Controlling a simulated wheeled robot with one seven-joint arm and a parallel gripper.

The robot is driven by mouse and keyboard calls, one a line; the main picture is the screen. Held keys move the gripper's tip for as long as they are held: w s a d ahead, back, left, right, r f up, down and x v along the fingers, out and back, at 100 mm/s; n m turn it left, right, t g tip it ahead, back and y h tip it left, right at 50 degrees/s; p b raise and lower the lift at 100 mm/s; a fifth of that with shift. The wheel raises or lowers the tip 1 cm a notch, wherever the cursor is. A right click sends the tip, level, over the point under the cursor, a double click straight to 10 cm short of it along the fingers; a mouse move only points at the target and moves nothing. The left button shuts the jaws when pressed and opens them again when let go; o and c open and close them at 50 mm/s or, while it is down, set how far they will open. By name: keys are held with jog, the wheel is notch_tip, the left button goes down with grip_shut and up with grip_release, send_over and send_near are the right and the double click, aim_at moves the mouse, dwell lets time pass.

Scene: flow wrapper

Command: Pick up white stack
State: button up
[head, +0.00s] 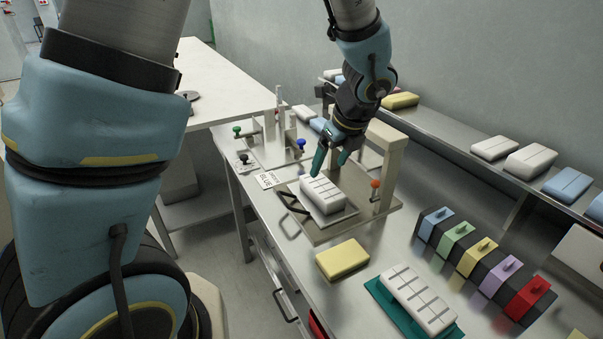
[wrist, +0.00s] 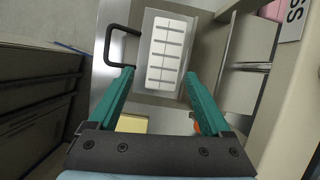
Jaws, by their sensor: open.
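A white stack (head: 323,195), a block with dark dividing lines, lies on the metal plate of a press-like fixture (head: 335,228). In the wrist view the white stack (wrist: 167,50) lies beyond my fingertips, between their lines. My gripper (head: 331,158) has teal fingers and is open and empty, just above and behind the stack in the head view. In the wrist view my gripper (wrist: 158,78) shows its fingers spread apart. A second white divided block (head: 418,298) lies on a teal tray (head: 388,305) at the front of the bench.
A yellow block (head: 342,259) lies near the fixture. The fixture's upright post (head: 388,175) with an orange knob stands right of the stack, and a black handle (head: 291,203) is on its left. Coloured blocks (head: 480,258) form a row at right. A shelf (head: 450,140) runs behind.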

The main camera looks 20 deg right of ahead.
aim_at(323, 186)
jog(key=shift+w+d+f+m, duration=0.1)
jog(key=shift+w+d+m, duration=0.1)
jog(key=shift+d+m, duration=0.2)
jog(key=x, duration=0.5)
jog(key=shift+w+f, duration=0.1)
jog(key=shift+w, duration=0.05)
jog(key=shift+p+x, duration=0.6)
jog(key=shift+x, duration=2.05)
jog(key=shift+d, duration=0.1)
jog(key=shift+c, duration=0.4)
jog(key=c, duration=0.9)
